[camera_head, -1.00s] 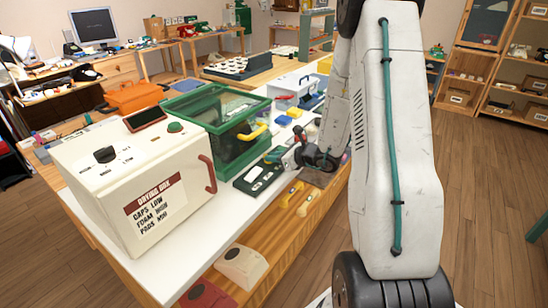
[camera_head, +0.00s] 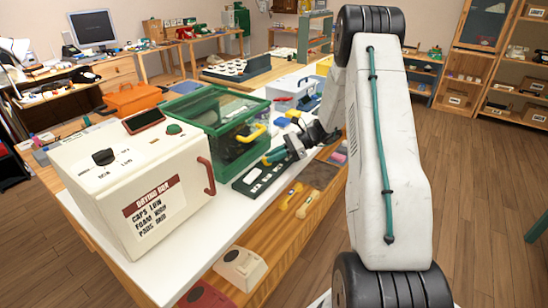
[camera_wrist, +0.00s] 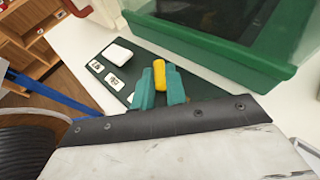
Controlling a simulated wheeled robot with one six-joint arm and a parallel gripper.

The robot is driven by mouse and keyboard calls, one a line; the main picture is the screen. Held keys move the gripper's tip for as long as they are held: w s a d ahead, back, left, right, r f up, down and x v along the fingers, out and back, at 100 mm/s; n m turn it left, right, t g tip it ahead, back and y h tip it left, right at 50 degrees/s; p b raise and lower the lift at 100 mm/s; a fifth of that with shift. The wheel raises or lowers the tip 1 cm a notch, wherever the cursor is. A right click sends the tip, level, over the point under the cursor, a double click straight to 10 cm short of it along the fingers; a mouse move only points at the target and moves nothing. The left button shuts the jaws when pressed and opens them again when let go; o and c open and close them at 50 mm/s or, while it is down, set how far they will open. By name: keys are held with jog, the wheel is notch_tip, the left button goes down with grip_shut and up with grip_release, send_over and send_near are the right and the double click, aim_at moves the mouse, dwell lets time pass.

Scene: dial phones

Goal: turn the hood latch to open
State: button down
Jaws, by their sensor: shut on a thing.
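My gripper (camera_head: 272,156) has teal fingertips and reaches in from the right over the black panel (camera_head: 250,190) in front of the green clear-topped hood (camera_head: 200,108). In the wrist view my gripper (camera_wrist: 160,92) is shut on a small upright yellow latch piece (camera_wrist: 159,72), with a finger on each side. The latch piece also shows as a small yellow spot at my fingertips in the head view (camera_head: 266,162). Its lower end and its mounting are hidden by the fingers.
The white drying box (camera_head: 130,180) stands left of the hood, on the white tabletop (camera_head: 190,255). The panel carries white labels and a white square block (camera_wrist: 117,53). The hood's green rim (camera_wrist: 215,50) is close beyond my fingers.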

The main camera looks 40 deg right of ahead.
jog(key=shift+w+d+r+n+g+y, duration=0.1)
jog(key=shift+w+n+g+y, duration=0.1)
jog(key=shift+n+g, duration=0.55)
jog(key=shift+w+a+f+n+g+y, duration=0.1)
jog(key=shift+n+g+y, duration=0.1)
jog(key=shift+n+g, duration=0.55)
jog(key=shift+w+d+r+n+g+y, duration=0.1)
jog(key=shift+w+n+g+y, duration=0.1)
jog(key=shift+n+g, duration=0.5)
jog(key=shift+g, duration=0.3)
jog(key=c, duration=1.4)
grip_release()
jog(key=shift+c, duration=0.2)
jog(key=v, duration=0.7)
jog(key=shift+d, duration=0.2)
jog(key=shift+s+d+r, duration=0.1)
jog(key=shift+d, duration=0.15)
jog(key=shift+r, duration=0.1)
